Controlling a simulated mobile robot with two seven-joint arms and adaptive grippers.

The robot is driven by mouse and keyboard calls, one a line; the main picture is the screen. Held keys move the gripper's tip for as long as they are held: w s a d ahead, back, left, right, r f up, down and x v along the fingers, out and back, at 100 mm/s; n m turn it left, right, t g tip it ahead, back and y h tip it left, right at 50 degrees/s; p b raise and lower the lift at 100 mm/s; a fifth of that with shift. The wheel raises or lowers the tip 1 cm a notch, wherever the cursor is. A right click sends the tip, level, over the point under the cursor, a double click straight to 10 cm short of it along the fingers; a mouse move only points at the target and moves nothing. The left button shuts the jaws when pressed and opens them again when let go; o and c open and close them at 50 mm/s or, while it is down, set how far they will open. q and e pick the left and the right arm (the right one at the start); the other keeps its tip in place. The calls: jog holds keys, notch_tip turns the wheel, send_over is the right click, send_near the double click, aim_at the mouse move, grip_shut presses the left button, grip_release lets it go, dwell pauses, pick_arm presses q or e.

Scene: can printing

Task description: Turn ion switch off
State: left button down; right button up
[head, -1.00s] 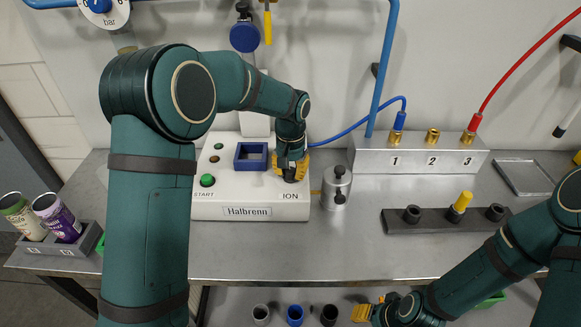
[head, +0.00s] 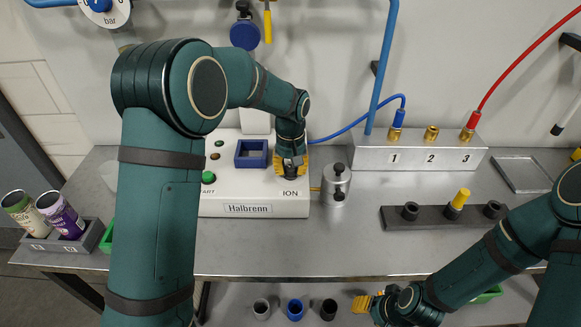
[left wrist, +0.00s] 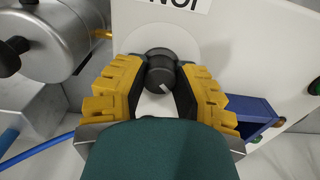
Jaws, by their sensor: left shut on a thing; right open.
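The white Halbrenn box (head: 215,210) stands on the steel table with the label ION at its right front. The ion switch is a dark round knob (left wrist: 160,72) with a pale pointer mark, under the ION label in the left wrist view. My left gripper (head: 291,170) is at this knob, its yellow fingers shut on both sides of it. In the left wrist view the left gripper (left wrist: 158,85) has one finger on each side of the knob. My right gripper (head: 362,303) is open and empty, low in front of the table; its fingertips are partly hard to see.
A metal cylinder (head: 336,186) with black knobs stands close right of the box. A blue square frame (head: 251,154) and a green button (head: 208,177) are on the box. A numbered block (head: 415,157) with hoses stands further right. Two cans sit in a rack (head: 87,238) at left.

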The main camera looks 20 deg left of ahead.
aim_at(290, 167)
pick_arm(q)
jog(key=shift+f, duration=0.1)
jog(key=c, duration=0.6)
grip_release()
jog(key=shift+c, duration=0.2)
notch_tip(290, 167, up, 12)
